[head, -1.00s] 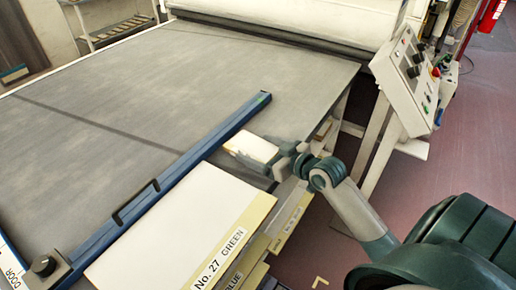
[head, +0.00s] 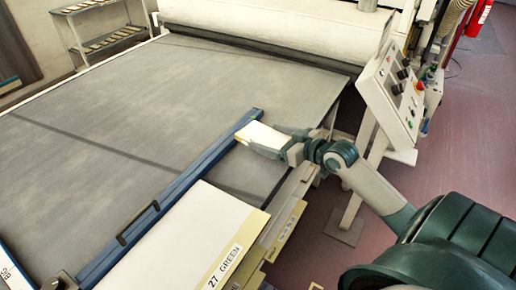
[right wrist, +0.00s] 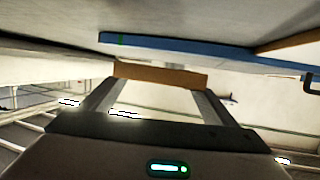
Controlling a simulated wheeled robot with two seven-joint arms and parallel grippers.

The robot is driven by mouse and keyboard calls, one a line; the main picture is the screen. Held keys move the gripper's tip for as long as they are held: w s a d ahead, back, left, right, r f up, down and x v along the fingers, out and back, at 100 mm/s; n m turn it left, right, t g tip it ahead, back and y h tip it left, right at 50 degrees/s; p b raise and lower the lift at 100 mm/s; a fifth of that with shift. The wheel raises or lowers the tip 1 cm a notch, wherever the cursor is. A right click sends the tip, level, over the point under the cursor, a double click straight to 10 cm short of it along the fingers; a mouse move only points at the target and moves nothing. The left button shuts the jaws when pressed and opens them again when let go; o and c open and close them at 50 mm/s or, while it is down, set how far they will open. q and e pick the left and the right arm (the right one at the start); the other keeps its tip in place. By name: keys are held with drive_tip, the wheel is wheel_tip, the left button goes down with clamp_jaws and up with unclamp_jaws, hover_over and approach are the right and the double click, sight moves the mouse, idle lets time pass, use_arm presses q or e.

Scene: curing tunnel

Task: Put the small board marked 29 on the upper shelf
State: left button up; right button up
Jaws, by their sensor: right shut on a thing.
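My right gripper (head: 272,143) is shut on a small pale board (head: 262,134), held over the right edge of the grey belt, close to the end of the blue rail. No number can be read on the board. In the right wrist view the board shows as a brown edge (right wrist: 160,75) between the two fingers (right wrist: 160,102). A metal rack stands at the far upper left of the head view. Its upper shelf (head: 92,10) is cut by the top of the picture, and its lower shelf (head: 82,50) bears several small boards. My left gripper is out of view.
The wide grey belt (head: 150,95) is mostly clear. The blue rail (head: 165,200) lies across it beside a large white board labelled 27 GREEN (head: 185,235). A white roller housing (head: 270,40) closes the far end. A control box (head: 393,85) stands at the right.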

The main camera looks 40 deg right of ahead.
sight(280, 134)
drive_tip(key=shift+w+d+r, duration=0.1)
drive_tip(key=shift+d+r, duration=0.35)
drive_tip(key=shift+d, duration=0.3)
drive_tip(key=shift+d+r, duration=0.5)
drive_tip(key=shift+d, duration=0.2)
drive_tip(key=shift+w+d+r, duration=0.1)
drive_tip(key=shift+d+r, duration=0.35)
drive_tip(key=shift+d, duration=0.3)
drive_tip(key=s+a+n+g+y, duration=0.2)
drive_tip(key=a+n+y, duration=0.1)
drive_tip(key=a, duration=0.6)
drive_tip(key=s+a+n+g+y+b, duration=0.1)
drive_tip(key=s+a+n+g+y, duration=0.1)
drive_tip(key=a, duration=0.7)
drive_tip(key=s+a+n+g+y+b, duration=0.1)
drive_tip(key=s+a+n+g+y, duration=0.1)
drive_tip(key=a, duration=0.7)
drive_tip(key=shift+s+a+r+n+y, duration=0.2)
drive_tip(key=shift+s+n+y, duration=0.2)
drive_tip(key=shift+s+y, duration=0.2)
drive_tip(key=shift+s+a+r+n+y, duration=0.1)
drive_tip(key=shift+s+a+n+y, duration=0.1)
drive_tip(key=shift+s+n+y, duration=0.3)
drive_tip(key=shift+a, duration=0.1)
